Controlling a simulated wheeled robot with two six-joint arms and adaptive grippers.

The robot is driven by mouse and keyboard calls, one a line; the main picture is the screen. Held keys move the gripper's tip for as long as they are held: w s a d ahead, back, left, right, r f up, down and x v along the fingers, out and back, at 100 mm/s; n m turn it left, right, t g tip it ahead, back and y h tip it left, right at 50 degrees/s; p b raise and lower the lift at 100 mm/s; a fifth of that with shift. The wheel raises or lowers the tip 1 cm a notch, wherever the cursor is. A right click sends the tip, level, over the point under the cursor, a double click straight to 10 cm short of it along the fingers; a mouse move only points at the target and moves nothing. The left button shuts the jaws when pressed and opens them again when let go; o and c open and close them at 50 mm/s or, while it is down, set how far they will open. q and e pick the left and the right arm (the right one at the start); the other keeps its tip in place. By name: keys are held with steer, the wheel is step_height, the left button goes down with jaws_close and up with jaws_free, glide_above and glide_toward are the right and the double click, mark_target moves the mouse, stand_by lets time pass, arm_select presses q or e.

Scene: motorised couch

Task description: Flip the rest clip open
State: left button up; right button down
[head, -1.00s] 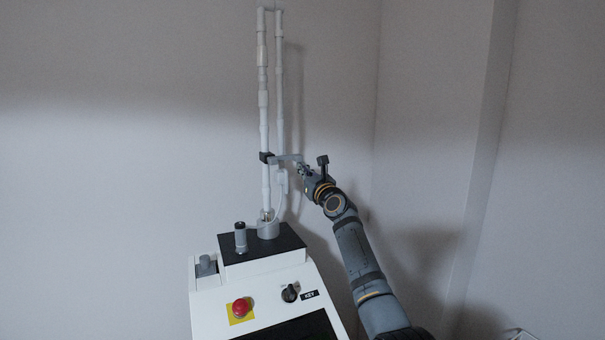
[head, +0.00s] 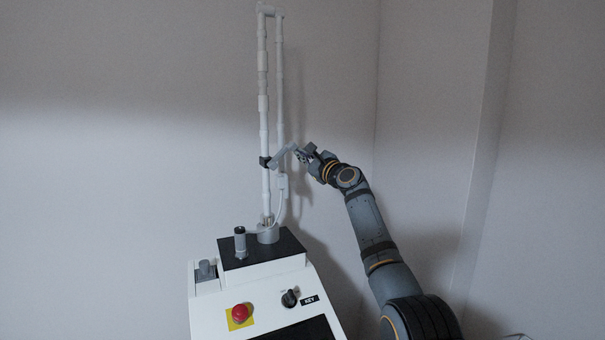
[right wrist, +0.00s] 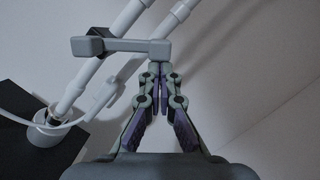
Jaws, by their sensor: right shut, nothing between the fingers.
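The rest clip (head: 281,157) is a light grey bar hinged at a black clamp (head: 265,162) on the white jointed arm (head: 264,115). It slants up to the right from the clamp. In the right wrist view the clip (right wrist: 125,45) lies across the top, with its right end just in front of my fingertips. My right gripper (head: 299,154) is shut and empty, with its tips at the clip's free end. It also shows in the right wrist view (right wrist: 158,68). Whether the tips touch the clip is unclear. My left gripper is out of view.
Below stands a white console with a black top (head: 285,247), a grey-and-black upright cylinder (head: 240,242), a red button (head: 239,313) and a key switch (head: 290,298). A thin white cable (head: 281,205) hangs beside the white arm. Bare walls lie behind; the space at left is clear.

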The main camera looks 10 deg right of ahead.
steer(key=r+n+p, duration=0.1)
steer(key=a+r+n+p, duration=0.1)
steer(key=r+n, duration=0.1)
steer(key=n, duration=0.1)
steer(key=shift+s+a+g+p, duration=0.15)
steer(key=shift+a+g+p, duration=0.1)
steer(key=shift+g+p, duration=0.15)
steer(key=n+p, duration=0.1)
steer(key=n, duration=0.2)
glide_toward(294, 143)
steer(key=s, duration=0.3)
steer(key=shift+s+d+r+g, duration=0.25)
steer(key=shift+s+d+g, duration=0.05)
steer(key=shift+d, duration=0.05)
